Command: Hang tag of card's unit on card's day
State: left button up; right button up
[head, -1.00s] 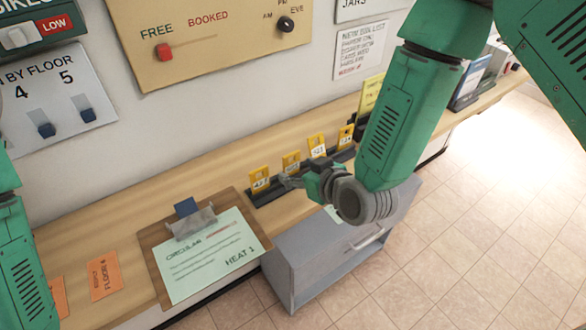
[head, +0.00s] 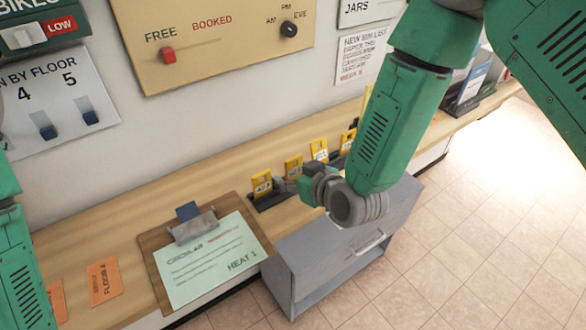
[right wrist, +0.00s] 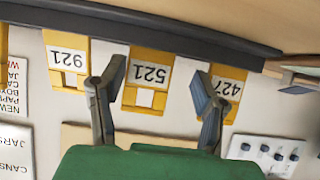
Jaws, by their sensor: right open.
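Several yellow tags stand in a dark rack (head: 268,202) on the wooden counter. Tag 427 (head: 261,182) is leftmost in the head view, then tag 521 (head: 293,163), tag 921 (head: 319,147) and another tag (head: 348,136), partly behind my arm. My right gripper (head: 281,185) is in front of the rack. In the right wrist view, it is open (right wrist: 157,92), its fingers on either side of tag 521 (right wrist: 150,74). One finger overlaps tag 427 (right wrist: 230,87); the other is beside tag 921 (right wrist: 67,58). Contact cannot be told. My left gripper is out of view.
A clipboard (head: 160,255) with a green circular sheet lies on the counter, left of the rack. An orange slip (head: 103,281) lies further left. A grey cabinet (head: 290,270) stands below the counter edge. Wall panels with switches and a slider (head: 168,55) are above.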

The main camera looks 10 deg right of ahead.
aim_at(295, 165)
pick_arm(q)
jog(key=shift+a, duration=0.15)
pick_arm(e)
jog(key=shift+d, duration=0.25)
jog(key=c, duration=1)
jog(key=shift+d, duration=0.2)
jog(key=shift+c, duration=0.2)
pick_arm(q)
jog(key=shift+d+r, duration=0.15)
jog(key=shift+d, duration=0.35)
pick_arm(e)
jog(key=shift+r, duration=0.1)
jog(key=shift+a+r+p, duration=0.4)
jog(key=shift+r+p, duration=0.15)
jog(key=shift+r, duration=0.05)
jog(key=shift+d+r+p, duration=0.3)
jog(key=shift+r+p, duration=0.2)
jog(key=shift+r, duration=0.1)
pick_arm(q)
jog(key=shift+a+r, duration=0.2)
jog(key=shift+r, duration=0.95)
pick_arm(e)
jog(key=shift+a+r, duration=0.1)
jog(key=shift+r, duration=0.1)
